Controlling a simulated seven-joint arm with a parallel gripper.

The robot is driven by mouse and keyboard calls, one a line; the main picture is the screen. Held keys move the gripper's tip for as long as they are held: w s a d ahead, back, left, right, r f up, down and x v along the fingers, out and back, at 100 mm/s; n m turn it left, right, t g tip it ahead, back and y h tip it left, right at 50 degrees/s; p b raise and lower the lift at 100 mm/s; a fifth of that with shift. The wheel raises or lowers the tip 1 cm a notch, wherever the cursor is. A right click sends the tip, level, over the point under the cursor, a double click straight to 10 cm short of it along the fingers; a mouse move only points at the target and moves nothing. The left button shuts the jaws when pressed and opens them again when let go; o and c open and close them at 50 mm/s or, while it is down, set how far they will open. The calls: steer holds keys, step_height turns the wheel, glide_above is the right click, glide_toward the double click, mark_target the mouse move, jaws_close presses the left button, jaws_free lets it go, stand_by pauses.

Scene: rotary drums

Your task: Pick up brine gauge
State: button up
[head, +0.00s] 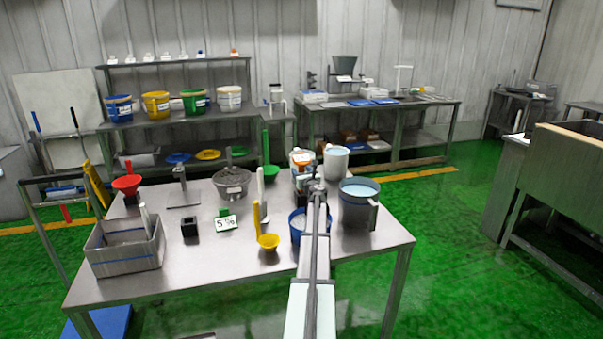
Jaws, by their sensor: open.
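No thing on the steel table (215,258) can be told for certain as the brine gauge at this size. A small dark block (190,228) and a white card reading 5% (227,223) stand near the table's middle. A grey metal stand (181,188) with an upright post is behind them. My arm hides part of the blue bucket.
A white tub (336,165) stands behind my gripper. A yellow scoop (268,242), a red funnel (127,184), a grey basin (232,191) and a grey bin (124,262) stand to the left. The table's front middle is clear. Shelves with buckets line the wall.

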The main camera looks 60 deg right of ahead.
steer(key=x, duration=0.3)
steer(key=shift+c, duration=0.4)
jaws_close()
